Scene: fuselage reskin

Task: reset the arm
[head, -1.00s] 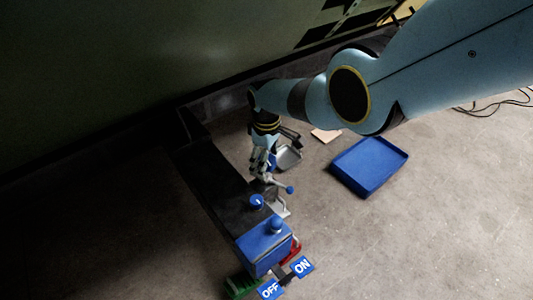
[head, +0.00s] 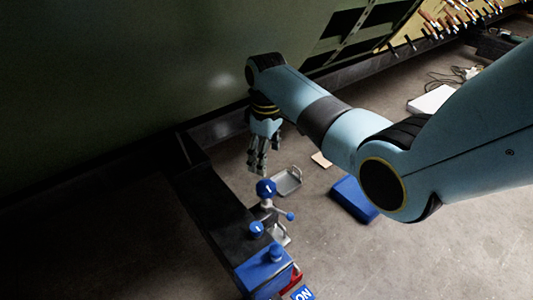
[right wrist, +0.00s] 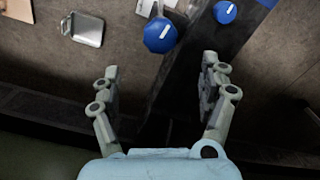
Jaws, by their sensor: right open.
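My right gripper (head: 261,165) hangs at the end of my right arm, fingers pointing down, above the floor beside the dark beam. In the right wrist view its two fingers (right wrist: 160,85) are spread apart with nothing between them. A blue-topped knob (head: 266,188) on a grey metal fixture stands just below and in front of the gripper, apart from it. The knob also shows in the right wrist view (right wrist: 160,35), beyond the fingertips. My left gripper is in neither view.
A grey metal tray (head: 287,181) and a blue tray (head: 352,199) lie on the floor. A green panel (head: 120,80) rises behind.

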